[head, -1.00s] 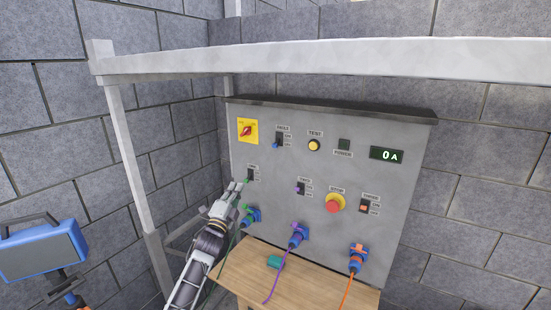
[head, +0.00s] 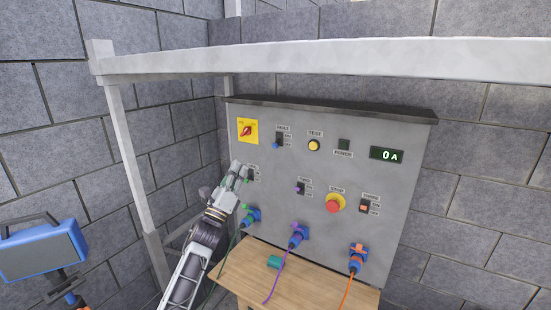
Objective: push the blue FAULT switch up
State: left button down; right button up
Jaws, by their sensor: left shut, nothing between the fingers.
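My left gripper (head: 239,170) is shut and empty in front of the panel's left side. It is below and left of the FAULT switch, apart from it, and partly covers the green switch at the left. I cannot tell whether its fingertips touch the panel. My right gripper is not in view.
A red rotary knob on a yellow plate (head: 247,131) is left of the FAULT switch; a yellow TEST button (head: 314,145) is right of it. Blue plugs with cables stand out below, above a wooden table (head: 300,287). A pale beam (head: 330,58) crosses in front above the panel.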

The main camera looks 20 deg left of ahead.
pick_arm(q)
jog(key=m, duration=0.2)
jog(key=m+h, duration=0.1)
jog(key=m, duration=0.1)
jog(key=d+m, duration=0.1)
jog(key=m, duration=0.1)
jog(key=shift+s+r, duration=0.35)
jog(key=shift+m, duration=0.5)
jog(key=shift+m, duration=0.3)
